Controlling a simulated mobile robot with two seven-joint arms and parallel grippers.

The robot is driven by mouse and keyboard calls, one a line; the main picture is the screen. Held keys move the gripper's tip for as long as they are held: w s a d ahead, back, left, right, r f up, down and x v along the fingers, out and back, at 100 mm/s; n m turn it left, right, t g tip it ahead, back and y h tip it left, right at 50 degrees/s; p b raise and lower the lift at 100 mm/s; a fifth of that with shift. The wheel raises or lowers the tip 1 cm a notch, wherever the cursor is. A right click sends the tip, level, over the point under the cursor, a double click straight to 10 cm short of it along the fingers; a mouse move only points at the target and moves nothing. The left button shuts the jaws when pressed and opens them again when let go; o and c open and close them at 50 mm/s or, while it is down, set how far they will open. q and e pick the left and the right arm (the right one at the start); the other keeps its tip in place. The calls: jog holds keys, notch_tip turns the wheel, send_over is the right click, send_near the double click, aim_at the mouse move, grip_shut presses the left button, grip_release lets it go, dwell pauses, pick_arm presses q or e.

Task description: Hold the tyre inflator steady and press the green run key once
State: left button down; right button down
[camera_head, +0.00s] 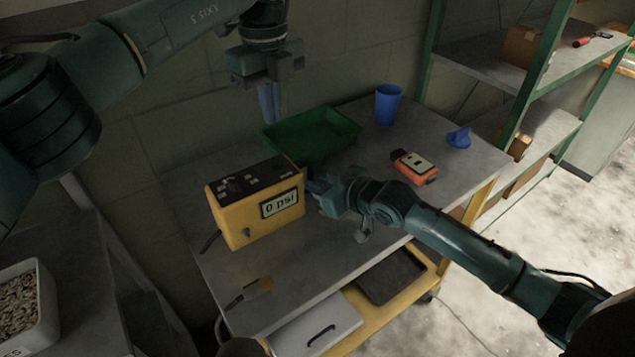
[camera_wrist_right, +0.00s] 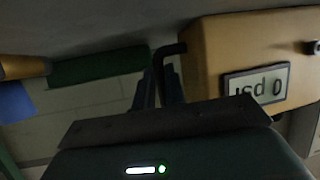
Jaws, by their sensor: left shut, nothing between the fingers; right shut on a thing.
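The tyre inflator (camera_head: 240,228) is a yellow box with a dark top panel (camera_head: 252,180) and a display (camera_head: 279,203) reading "0 psi". It stands upright on the grey cart top. Several small pale marks show on the panel; I cannot tell which is the green run key. My right gripper (camera_head: 313,186) is at the inflator's right side, shut on its dark side handle. The wrist view shows this handle (camera_wrist_right: 170,49) by the fingers, and the inflator (camera_wrist_right: 225,50) upside down. My left gripper (camera_head: 271,117) is shut and empty, raised above and behind the inflator.
A green tray (camera_head: 312,134) lies behind the inflator. A blue cup (camera_head: 387,104), an orange device (camera_head: 415,167) and a blue funnel-like piece (camera_head: 459,138) stand to the right. A small tool (camera_head: 250,291) lies at the front left. A green-framed shelf (camera_head: 478,62) stands at the right.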

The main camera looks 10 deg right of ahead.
dwell(0.7)
pick_arm(q)
jog(key=f+m+h, duration=0.1)
jog(key=d+f+m+t+h, duration=0.1)
jog(key=f+m, duration=0.1)
jog(key=shift+s+d+m, duration=0.1)
jog(key=shift+s+m, duration=0.05)
jog(key=shift+m, duration=0.15)
jog(key=shift+d+f+m+t+h, duration=0.1)
jog(key=shift+m+t+h, duration=0.2)
jog(key=shift+m+h, duration=0.3)
jog(key=shift+r+m+t+h, duration=0.2)
jog(key=shift+m+t+h, duration=0.15)
jog(key=shift+h, duration=0.25)
jog(key=a+r+m+t+h, duration=0.1)
jog(key=r, duration=0.1)
jog(key=a+r+m+t+h, duration=0.1)
jog(key=r+m+t+h, duration=0.1)
jog(key=shift+s+a, duration=0.2)
jog(key=shift+f, duration=0.1)
send_over(273, 169)
jog(key=shift+f, duration=4.4)
